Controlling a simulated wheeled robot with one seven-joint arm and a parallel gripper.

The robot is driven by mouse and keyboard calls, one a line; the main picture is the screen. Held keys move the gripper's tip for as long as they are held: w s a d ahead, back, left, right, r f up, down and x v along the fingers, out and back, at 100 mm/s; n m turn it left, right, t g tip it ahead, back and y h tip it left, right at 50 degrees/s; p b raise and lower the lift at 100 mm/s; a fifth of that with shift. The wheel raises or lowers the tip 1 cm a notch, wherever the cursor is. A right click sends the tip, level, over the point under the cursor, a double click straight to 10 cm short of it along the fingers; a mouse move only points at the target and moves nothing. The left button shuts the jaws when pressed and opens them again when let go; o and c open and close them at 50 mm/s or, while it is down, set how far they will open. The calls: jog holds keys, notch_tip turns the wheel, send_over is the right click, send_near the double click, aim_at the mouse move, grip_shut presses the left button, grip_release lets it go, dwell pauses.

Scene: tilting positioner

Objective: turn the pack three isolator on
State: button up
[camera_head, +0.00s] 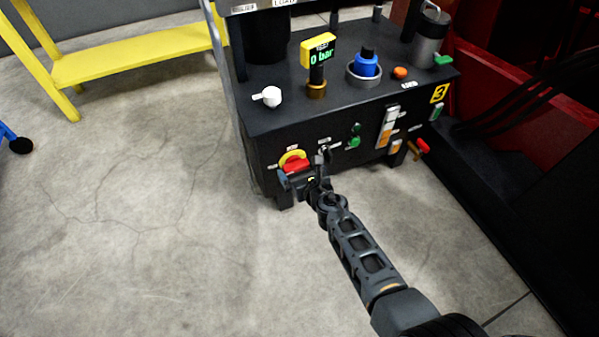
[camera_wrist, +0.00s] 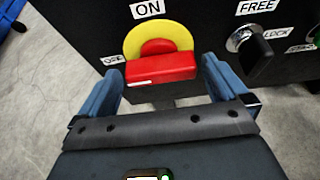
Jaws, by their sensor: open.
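The isolator is a red handle (camera_wrist: 160,67) on a yellow disc (camera_wrist: 133,42) on the front of a black pack (camera_head: 262,152). A yellow 3 label (camera_head: 439,93) is on this pack. In the wrist view the handle's bar lies level, with a white line on its left half. An ON label (camera_wrist: 147,9) is above the disc and an OFF label (camera_wrist: 113,59) is at its left. My gripper (camera_head: 297,178) is open in front of the handle, with one blue finger on each side of the bar. I cannot tell whether the fingers touch it.
Right of the isolator is a dark knob (camera_wrist: 254,50) with FREE and LOCK labels. A green button (camera_head: 354,142), rocker switches (camera_head: 387,128) and a red-handled valve (camera_head: 422,146) are farther right. A yellow bench (camera_head: 140,56) stands at the back left.

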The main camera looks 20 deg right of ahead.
jog(key=c, duration=0.8)
jog(key=shift+c, duration=0.2)
jog(key=shift+d, duration=0.15)
jog(key=m+y, duration=0.2)
jog(key=shift+d+m, duration=0.25)
jog(key=shift+m, duration=0.15)
jog(key=m+y+b, duration=0.2)
jog(key=m, duration=0.1)
jog(key=shift+d+f+t, duration=0.15)
jog(key=shift+f+t, duration=0.15)
jog(key=m+b, duration=0.1)
jog(key=m+y+b, duration=0.1)
jog(key=m+t+b, duration=0.1)
jog(key=shift+d+f+m+y, duration=0.1)
jog(key=shift+f+m+y, duration=0.15)
jog(key=shift+m+y, duration=0.15)
jog(key=shift+m+t+y+b, duration=0.6)
jog(key=shift+m+b, duration=0.7)
jog(key=shift+m, duration=0.6)
